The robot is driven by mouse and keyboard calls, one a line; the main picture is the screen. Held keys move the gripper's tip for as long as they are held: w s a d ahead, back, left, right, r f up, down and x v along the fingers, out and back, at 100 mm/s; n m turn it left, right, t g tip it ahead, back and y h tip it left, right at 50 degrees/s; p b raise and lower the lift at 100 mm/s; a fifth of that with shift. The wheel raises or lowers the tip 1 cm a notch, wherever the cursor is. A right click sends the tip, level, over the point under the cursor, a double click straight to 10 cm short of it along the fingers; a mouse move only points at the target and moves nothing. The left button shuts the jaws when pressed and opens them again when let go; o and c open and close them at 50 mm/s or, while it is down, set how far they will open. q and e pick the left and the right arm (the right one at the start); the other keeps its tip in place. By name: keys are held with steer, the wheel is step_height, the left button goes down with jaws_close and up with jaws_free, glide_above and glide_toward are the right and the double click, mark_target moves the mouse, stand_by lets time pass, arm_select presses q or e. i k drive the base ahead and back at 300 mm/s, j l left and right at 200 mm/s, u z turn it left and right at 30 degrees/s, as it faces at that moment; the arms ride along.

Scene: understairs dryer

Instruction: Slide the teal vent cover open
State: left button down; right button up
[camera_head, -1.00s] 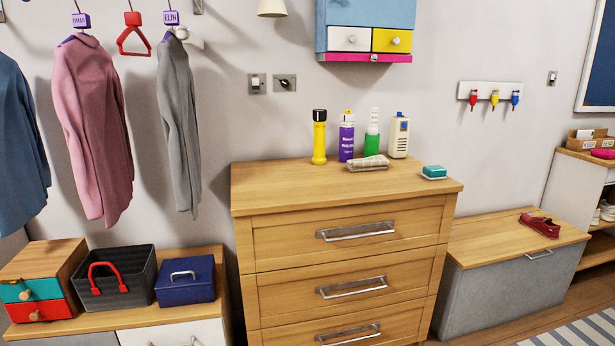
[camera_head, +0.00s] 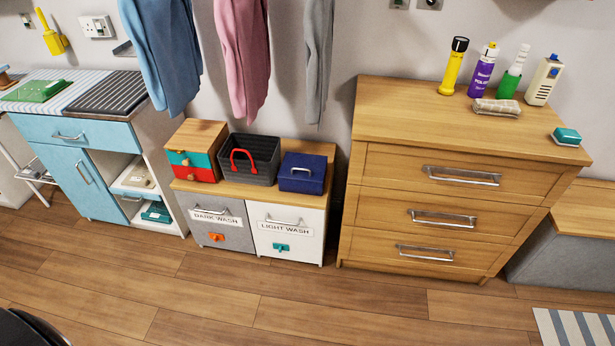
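A small teal piece (camera_head: 281,246) sits on the white front of the bin labelled LIGHT WASH (camera_head: 308,245), below its label. It looks like the teal vent cover, but it is too small to tell how far open it is. A similar orange piece (camera_head: 216,237) is on the grey bin labelled DARK WASH (camera_head: 236,236), to the left. Neither of my grippers is in view.
On the bins' wooden top stand a small drawer box (camera_head: 197,139), a dark basket (camera_head: 262,172) and a blue box (camera_head: 302,174). A wooden dresser (camera_head: 425,190) is right, a blue cabinet (camera_head: 85,180) left. The wooden floor (camera_head: 240,300) in front is clear.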

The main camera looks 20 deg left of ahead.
mark_target(281, 247)
steer(key=u, duration=0.9)
